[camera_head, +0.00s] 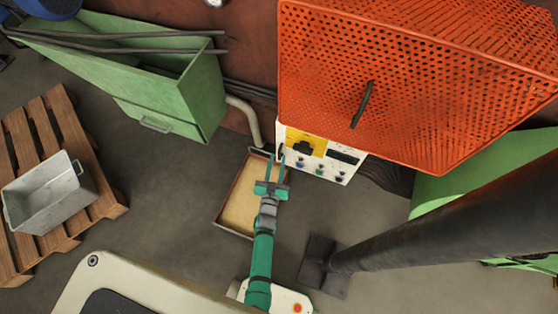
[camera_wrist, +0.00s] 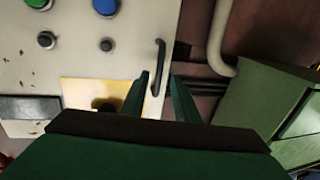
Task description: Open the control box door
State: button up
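The control box (camera_head: 318,171) is a worn white panel with a yellow patch, a dark slot and several round buttons, below the orange perforated cover. Its door looks shut. In the wrist view the white door face (camera_wrist: 85,70) fills the left, with a black bar handle (camera_wrist: 158,68) along its right edge. My gripper (camera_head: 277,155) is open at the box's left edge in the head view. In the wrist view its fingertips (camera_wrist: 159,76) lie either side of the handle's lower part. Neither finger visibly touches the handle; the exact depth between them is unclear.
A shallow sand-coloured tray (camera_head: 235,222) lies on the floor below my gripper. A pipe (camera_wrist: 221,40) and a green cabinet (camera_wrist: 262,112) stand beside the box. An orange perforated cover (camera_head: 420,70) overhangs it. A thick dark column (camera_head: 450,220) stands at right.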

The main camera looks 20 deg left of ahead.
jog(key=shift+w, duration=0.25)
jog(key=shift+w+d, duration=0.1)
jog(key=shift+d, duration=0.05)
grip_shut()
jog(key=shift+d, duration=0.1)
